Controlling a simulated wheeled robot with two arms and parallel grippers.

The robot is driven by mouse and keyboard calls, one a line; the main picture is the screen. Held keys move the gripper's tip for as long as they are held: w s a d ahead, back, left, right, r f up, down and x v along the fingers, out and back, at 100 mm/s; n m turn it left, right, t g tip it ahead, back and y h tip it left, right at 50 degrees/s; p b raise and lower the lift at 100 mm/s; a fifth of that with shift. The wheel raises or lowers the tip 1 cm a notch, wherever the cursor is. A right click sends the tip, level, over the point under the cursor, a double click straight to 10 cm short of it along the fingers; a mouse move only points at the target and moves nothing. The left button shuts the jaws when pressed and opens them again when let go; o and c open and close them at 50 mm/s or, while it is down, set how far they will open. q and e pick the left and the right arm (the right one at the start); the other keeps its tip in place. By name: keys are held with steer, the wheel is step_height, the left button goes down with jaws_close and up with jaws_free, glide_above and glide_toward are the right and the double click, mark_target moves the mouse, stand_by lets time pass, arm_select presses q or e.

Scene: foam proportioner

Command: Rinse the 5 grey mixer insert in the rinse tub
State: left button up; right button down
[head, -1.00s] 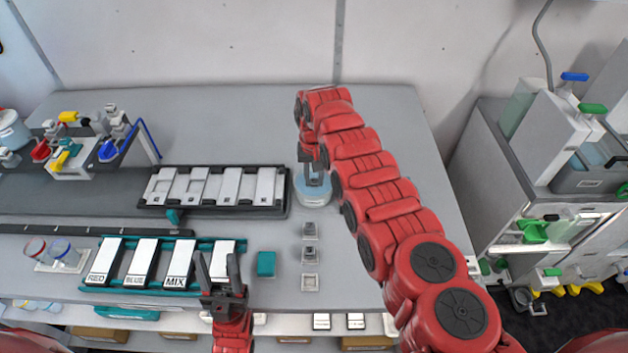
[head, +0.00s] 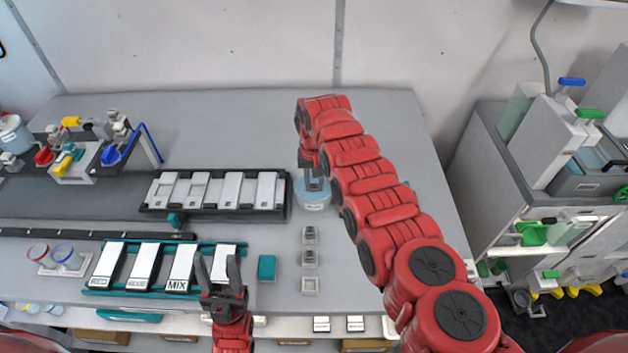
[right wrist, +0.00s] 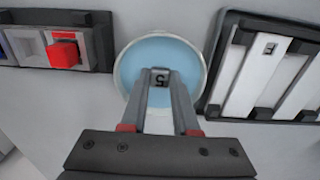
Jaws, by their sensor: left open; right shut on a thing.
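The round rinse tub (head: 313,204) with pale blue water stands on the table right of the rear rack. It also shows in the right wrist view (right wrist: 125,80). My right gripper (head: 315,184) points down over the tub, shut on the grey mixer insert marked 5 (right wrist: 160,78). The insert sits between the fingertips against the water; I cannot tell how deep it is. My left gripper (head: 220,272) is open and empty above the table's front, by the right end of the front rack.
The rear rack (head: 214,213) holds white cartridges. The front rack (head: 206,290) has labelled ones, including MIX. A teal block (head: 267,267) and small grey square pieces (head: 310,258) lie right of it. The table's back is clear.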

steer(key=shift+s+r+p, duration=0.1)
steer(key=shift+s+p, duration=0.1)
steer(key=shift+p, duration=0.9)
steer(key=shift+r+p, duration=0.4)
steer(key=shift+p, duration=0.1)
step_height(320, 180, up, 7)
steer(key=p, duration=0.3)
steer(key=shift+r, duration=0.1)
steer(key=shift+s+r, duration=0.1)
steer(key=shift+r, duration=0.35)
